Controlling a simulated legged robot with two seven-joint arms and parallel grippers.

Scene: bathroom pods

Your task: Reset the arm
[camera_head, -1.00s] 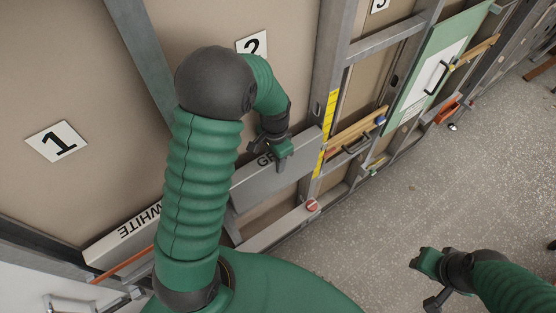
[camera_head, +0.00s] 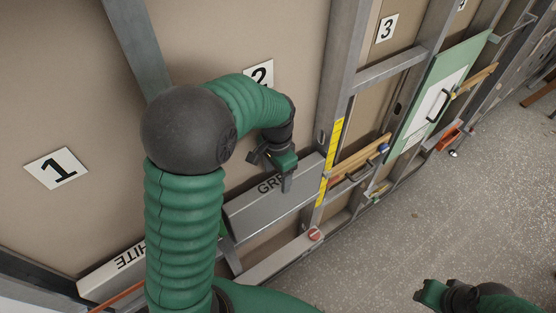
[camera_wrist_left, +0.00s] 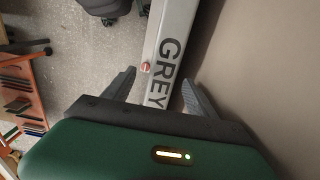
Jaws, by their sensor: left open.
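My left arm reaches in from the left in the head view, bent at a dark elbow. My left gripper (camera_head: 284,176) hangs in front of the wall, over the grey box marked GREY (camera_head: 272,208). In the left wrist view the two fingers of the left gripper (camera_wrist_left: 160,88) are spread apart with nothing held between them. The GREY lettering (camera_wrist_left: 167,65) shows beyond the fingers. Whether the gripper touches the box cannot be told. My right gripper (camera_head: 432,295) is low at the right of the head view, over the floor. Its fingers are too small to judge.
Wall panels carry number plates 1 (camera_head: 56,168), 2 (camera_head: 260,73) and 3 (camera_head: 387,28). A box marked WHITE (camera_head: 112,272) is at lower left. A green panel with a handle (camera_head: 436,98) stands at upper right.

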